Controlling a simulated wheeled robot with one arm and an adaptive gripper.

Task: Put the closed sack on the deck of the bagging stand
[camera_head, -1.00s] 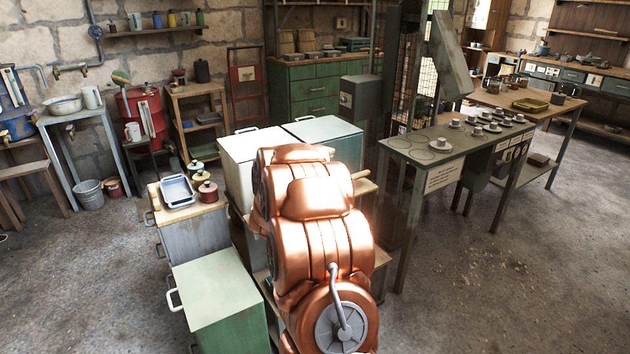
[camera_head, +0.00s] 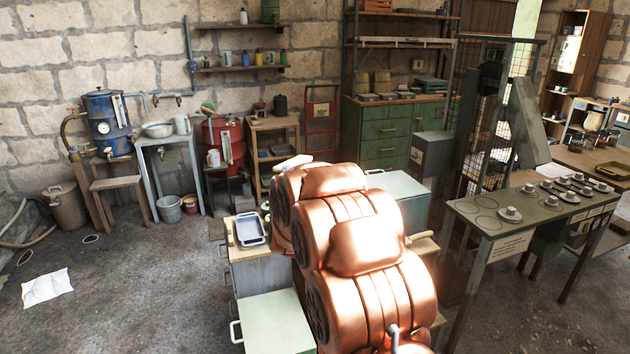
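My copper-coloured arm (camera_head: 365,235) fills the lower middle of the view, and my gripper is out of view. I cannot pick out a closed sack for certain. Two small tan, rounded things (camera_head: 382,82) stand on top of the green drawer cabinet (camera_head: 385,135) at the back; they are too small to tell whether they are sacks. A flat white sheet (camera_head: 47,287) lies on the floor at the left. No stand can be told for certain as the bagging stand.
A blue drum (camera_head: 106,122) and red drum (camera_head: 222,140) stand along the back wall. Low cabinets flank my arm. The left floor is mostly clear.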

